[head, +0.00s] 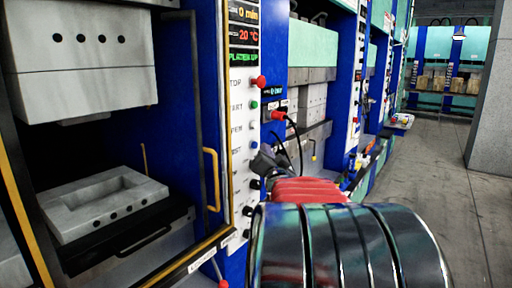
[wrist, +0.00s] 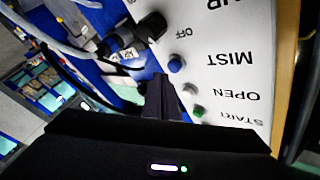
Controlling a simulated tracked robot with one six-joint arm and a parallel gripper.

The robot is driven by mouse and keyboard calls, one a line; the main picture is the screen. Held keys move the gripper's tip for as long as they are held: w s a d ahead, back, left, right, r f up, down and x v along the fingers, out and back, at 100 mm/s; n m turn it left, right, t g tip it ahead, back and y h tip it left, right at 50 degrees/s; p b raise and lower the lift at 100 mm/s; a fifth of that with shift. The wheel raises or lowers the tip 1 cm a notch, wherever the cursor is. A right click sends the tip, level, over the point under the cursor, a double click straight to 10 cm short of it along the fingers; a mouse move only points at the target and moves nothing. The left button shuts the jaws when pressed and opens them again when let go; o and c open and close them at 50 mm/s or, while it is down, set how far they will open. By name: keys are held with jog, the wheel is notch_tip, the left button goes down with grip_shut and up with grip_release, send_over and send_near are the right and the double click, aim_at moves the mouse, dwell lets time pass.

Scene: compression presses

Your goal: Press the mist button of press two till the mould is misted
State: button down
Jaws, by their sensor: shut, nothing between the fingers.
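The mist button (wrist: 176,62) is a small blue knob beside the word MIST on the white control panel (wrist: 225,62) in the wrist view. My gripper (wrist: 161,80) is shut and empty, its dark tips close beside the button; I cannot tell whether they touch. In the head view my gripper (head: 263,163) is at the panel's right edge, near the row marked IST. The lower mould (head: 105,203) is a grey block with a rectangular cavity in the open press at left. No spray shows over it. Which number this press bears is not readable.
The upper block (head: 85,60) hangs raised. A red stop button (head: 258,82) and green start button (head: 254,104) sit higher on the panel. A red connector (head: 279,116) with black cable is just right of it. A yellow handle (head: 211,180) stands left. The right aisle floor is clear.

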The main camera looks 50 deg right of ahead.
jog(key=shift+w, duration=0.15)
dwell(0.5)
jog(key=shift+w, duration=0.25)
jog(key=shift+w+a, duration=0.1)
jog(key=shift+w, duration=0.4)
dwell(1.0)
jog(key=shift+s, duration=0.95)
jog(key=s, duration=0.5)
jog(key=shift+d, duration=0.35)
dwell(1.1)
